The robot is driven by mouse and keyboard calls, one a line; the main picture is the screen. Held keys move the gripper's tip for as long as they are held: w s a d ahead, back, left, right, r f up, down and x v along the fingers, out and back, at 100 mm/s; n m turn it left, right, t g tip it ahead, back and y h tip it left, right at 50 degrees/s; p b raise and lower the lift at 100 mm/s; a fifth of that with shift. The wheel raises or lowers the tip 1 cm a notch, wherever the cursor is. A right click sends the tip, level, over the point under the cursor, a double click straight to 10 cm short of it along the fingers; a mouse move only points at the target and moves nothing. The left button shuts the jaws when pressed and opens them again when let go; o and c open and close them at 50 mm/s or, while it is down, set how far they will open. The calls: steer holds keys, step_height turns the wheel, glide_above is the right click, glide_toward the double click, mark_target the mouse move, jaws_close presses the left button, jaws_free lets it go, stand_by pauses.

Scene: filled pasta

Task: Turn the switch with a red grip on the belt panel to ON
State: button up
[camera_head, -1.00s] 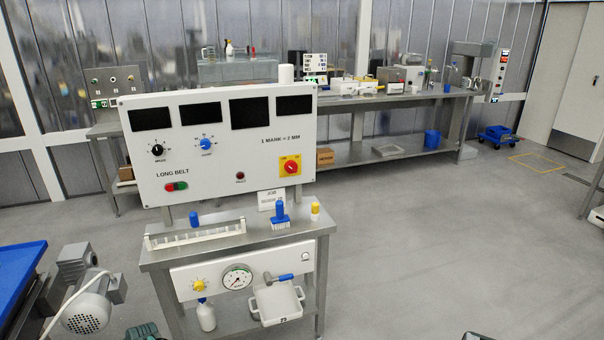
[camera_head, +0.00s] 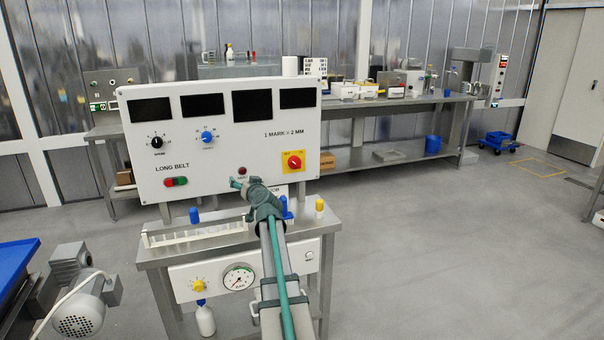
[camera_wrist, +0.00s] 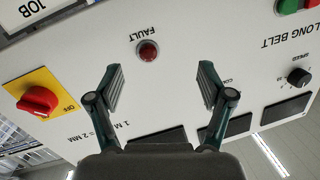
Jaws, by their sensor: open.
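The switch with the red grip (camera_head: 294,161) sits on a yellow plate at the lower right of the white belt panel (camera_head: 225,155). In the wrist view, which shows the panel upside down, the red grip (camera_wrist: 38,101) is at the left, with an OFF mark beside it. My gripper (camera_head: 238,183) is in front of the panel's lower middle, left of and below the switch. In the wrist view my gripper (camera_wrist: 160,78) is open and empty, its fingers apart near the red FAULT lamp (camera_wrist: 148,50). It does not touch the switch.
The panel also carries a black knob (camera_head: 157,142), a blue knob (camera_head: 207,137), and a green and red button pair (camera_head: 176,182). Open floor lies to the right.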

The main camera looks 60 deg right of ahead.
mark_target(296, 164)
steer(key=s+d+r+m+g+h+b, duration=0.15)
steer(key=s+d+h, duration=0.25)
steer(key=s+d, duration=1.05)
steer(key=x, duration=1)
steer(key=shift+s+p, duration=0.1)
steer(key=shift+p, duration=0.2)
steer(key=shift+c, duration=0.4)
steer(key=c, duration=1.1)
